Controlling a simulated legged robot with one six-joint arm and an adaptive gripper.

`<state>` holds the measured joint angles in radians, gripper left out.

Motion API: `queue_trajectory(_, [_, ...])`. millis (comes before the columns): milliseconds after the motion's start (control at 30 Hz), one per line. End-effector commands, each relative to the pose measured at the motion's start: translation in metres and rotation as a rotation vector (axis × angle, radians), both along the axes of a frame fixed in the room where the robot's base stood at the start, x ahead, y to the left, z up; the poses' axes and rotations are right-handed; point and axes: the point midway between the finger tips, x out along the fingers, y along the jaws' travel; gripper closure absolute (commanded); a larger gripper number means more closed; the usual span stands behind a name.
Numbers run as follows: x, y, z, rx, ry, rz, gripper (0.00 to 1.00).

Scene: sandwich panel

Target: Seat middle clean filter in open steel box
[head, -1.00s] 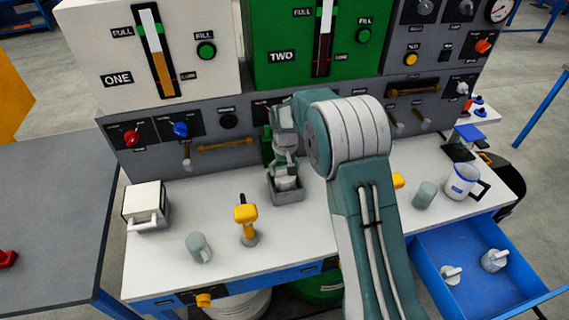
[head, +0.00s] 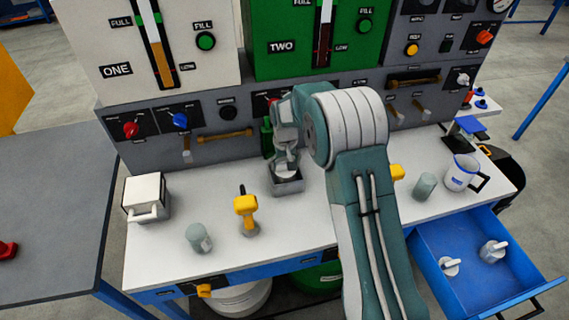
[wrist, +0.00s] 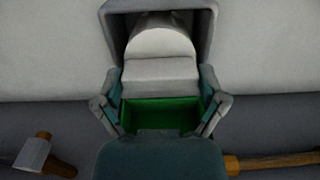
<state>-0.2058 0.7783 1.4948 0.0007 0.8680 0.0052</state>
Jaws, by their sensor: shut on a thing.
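The open steel box (head: 288,187) is a small grey open-topped box on the bench, left of my arm. My gripper (head: 287,155) points down over it. In the wrist view my gripper (wrist: 160,97) is shut on the pale grip bar of a clean filter (wrist: 160,43), a whitish round piece. The box's walls (wrist: 204,38) surround the filter's visible part, so it is at least partly inside the opening. Its underside is hidden, so I cannot tell whether it touches the box floor. Two similar filters, one left (head: 449,266) and one right (head: 493,251), lie in the blue drawer.
The open blue drawer (head: 462,225) juts out at the lower right. A yellow-handled tool (head: 246,212), a grey-green cylinder (head: 199,238) and a white-lidded box (head: 147,198) stand left. A mug (head: 461,172) stands right.

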Motion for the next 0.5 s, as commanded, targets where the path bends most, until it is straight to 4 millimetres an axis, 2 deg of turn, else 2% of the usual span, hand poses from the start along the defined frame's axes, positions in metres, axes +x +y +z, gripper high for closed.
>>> queue_trajectory(500, [0.0001,-0.0001,-0.0031,0.0,0.0,0.0,0.59])
